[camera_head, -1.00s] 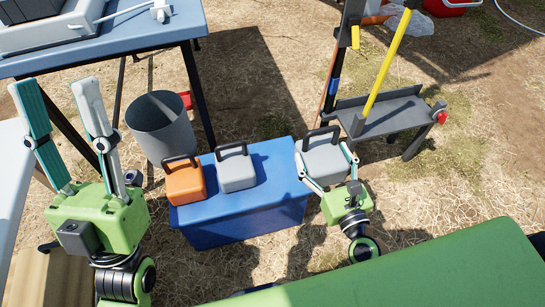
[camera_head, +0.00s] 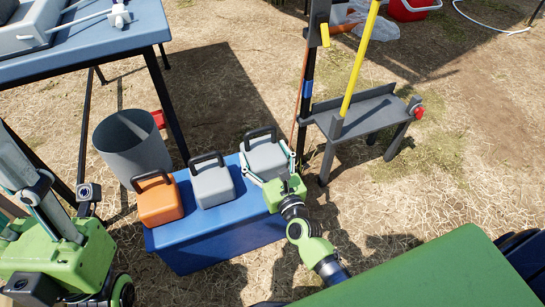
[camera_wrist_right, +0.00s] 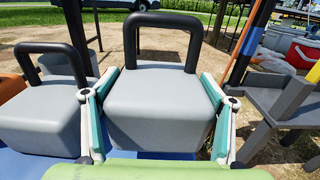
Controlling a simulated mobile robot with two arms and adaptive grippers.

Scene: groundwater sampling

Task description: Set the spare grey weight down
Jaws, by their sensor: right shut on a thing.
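My right gripper (camera_head: 270,163) is shut on a grey weight (camera_head: 264,155) with a black handle, fingers on its two sides. It is upright at the right end of the blue box (camera_head: 225,245). In the right wrist view the held weight (camera_wrist_right: 158,100) fills the middle, between the fingertips; I cannot tell whether its base touches the box. A second grey weight (camera_head: 212,185) stands on the box just left of it. An orange weight (camera_head: 159,202) stands at the left end. My left gripper (camera_head: 35,195) is empty and open at the left edge, partly cut off.
A grey bucket (camera_head: 130,148) stands behind the box on the left, by a blue table (camera_head: 90,62). A dark metal stand (camera_head: 365,112) with a yellow pole (camera_head: 362,60) is at the right. Bare straw-covered ground lies between the box and the stand.

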